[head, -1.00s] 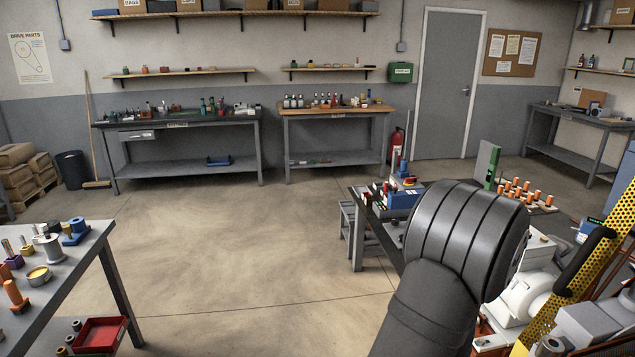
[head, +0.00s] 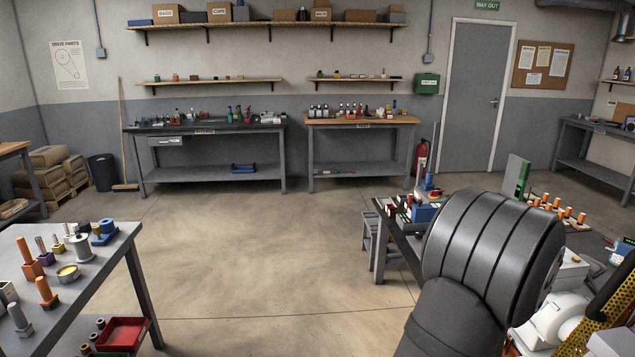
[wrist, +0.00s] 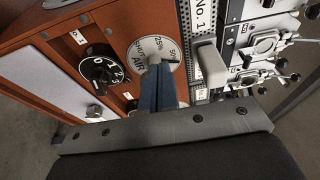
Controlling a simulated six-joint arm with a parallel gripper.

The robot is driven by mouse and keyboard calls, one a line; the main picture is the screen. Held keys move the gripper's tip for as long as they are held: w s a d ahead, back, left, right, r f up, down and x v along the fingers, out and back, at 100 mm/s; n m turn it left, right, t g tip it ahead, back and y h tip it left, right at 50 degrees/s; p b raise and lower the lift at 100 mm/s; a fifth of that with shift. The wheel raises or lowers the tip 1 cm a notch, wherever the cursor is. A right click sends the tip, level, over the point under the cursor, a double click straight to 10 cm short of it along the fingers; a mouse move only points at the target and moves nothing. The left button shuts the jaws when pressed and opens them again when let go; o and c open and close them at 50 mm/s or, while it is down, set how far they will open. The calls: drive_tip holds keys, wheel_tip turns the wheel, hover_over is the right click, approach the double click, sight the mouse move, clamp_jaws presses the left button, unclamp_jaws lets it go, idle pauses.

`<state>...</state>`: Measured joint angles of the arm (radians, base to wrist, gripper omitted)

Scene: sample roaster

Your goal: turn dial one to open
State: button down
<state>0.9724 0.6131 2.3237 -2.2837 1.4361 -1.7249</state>
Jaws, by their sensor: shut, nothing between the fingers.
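In the wrist view a round white dial plate (wrist: 159,46) marked SHUT, AIR, 25% and 50% sits on an orange-brown panel. A small grey piece at its middle is partly hidden by my gripper (wrist: 156,70). My gripper's dark blue fingers are together, with their tips in front of the plate's lower middle; I cannot tell whether they touch it. A black knob (wrist: 98,70) with white numerals is to the left, beside a small label that seems to end in 1 (wrist: 78,38). A larger No 1 label (wrist: 202,14) is to the right. The head view does not show the dial.
A light grey handle (wrist: 208,62) stands out right of the plate, with metal latches (wrist: 262,42) beyond. In the head view a left table (head: 95,285) holds several parts, and the middle floor is clear.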

drive_tip(key=a, duration=0.6)
drive_tip(key=shift+w+r, duration=0.15)
drive_tip(key=shift+w, duration=0.2)
idle(0.3)
drive_tip(key=d+f, duration=0.3)
drive_tip(key=d, duration=0.3)
drive_tip(key=shift+s, duration=0.2)
idle(0.5)
drive_tip(key=shift+s, duration=0.2)
idle(0.5)
